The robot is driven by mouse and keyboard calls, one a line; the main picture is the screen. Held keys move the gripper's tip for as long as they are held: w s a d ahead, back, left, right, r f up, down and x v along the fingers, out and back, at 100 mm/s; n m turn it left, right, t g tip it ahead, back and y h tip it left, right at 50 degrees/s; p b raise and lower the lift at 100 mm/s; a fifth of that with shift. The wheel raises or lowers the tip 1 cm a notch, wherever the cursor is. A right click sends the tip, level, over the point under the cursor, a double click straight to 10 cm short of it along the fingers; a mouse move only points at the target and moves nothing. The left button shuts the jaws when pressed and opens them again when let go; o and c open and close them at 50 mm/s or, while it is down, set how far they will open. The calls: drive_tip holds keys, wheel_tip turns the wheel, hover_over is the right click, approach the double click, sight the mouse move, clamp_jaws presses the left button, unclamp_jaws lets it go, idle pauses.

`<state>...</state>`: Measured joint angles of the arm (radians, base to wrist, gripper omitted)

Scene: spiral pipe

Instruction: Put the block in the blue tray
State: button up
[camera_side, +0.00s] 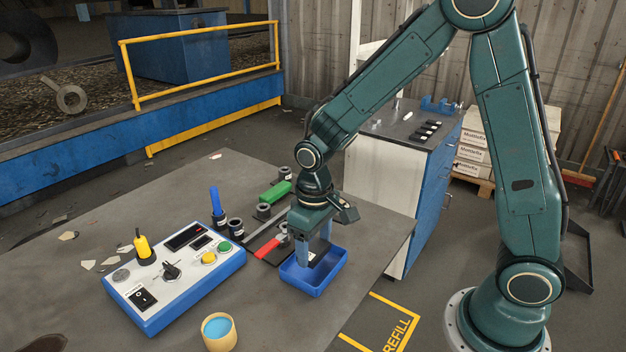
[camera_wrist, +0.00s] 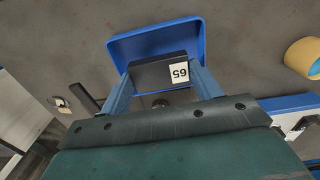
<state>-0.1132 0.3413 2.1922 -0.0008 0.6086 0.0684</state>
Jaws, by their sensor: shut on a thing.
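The blue tray (camera_side: 337,275) sits near the right front edge of the grey table. My gripper (camera_side: 314,258) points down over it, with its blue fingers reaching within the tray's outline. In the wrist view my gripper (camera_wrist: 164,78) is shut on a dark block (camera_wrist: 150,76) with a white label marked with a number. The tray (camera_wrist: 150,42) shows behind the block there. In the side view the fingers mostly hide the block; only a bit of white label shows. I cannot tell whether the block touches the tray floor.
A control box (camera_side: 175,275) with buttons stands at the left. A yellow cup (camera_side: 219,333) of blue liquid is at the front.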

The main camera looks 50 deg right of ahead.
sight(315, 249)
drive_tip(key=shift+f, duration=1.7)
drive_tip(key=shift+f, duration=0.1)
drive_tip(key=o, duration=1.3)
drive_tip(key=shift+f, duration=0.1)
drive_tip(key=shift+c, duration=0.2)
wheel_tip(315, 249, up, 11)
drive_tip(key=shift+r, duration=0.7)
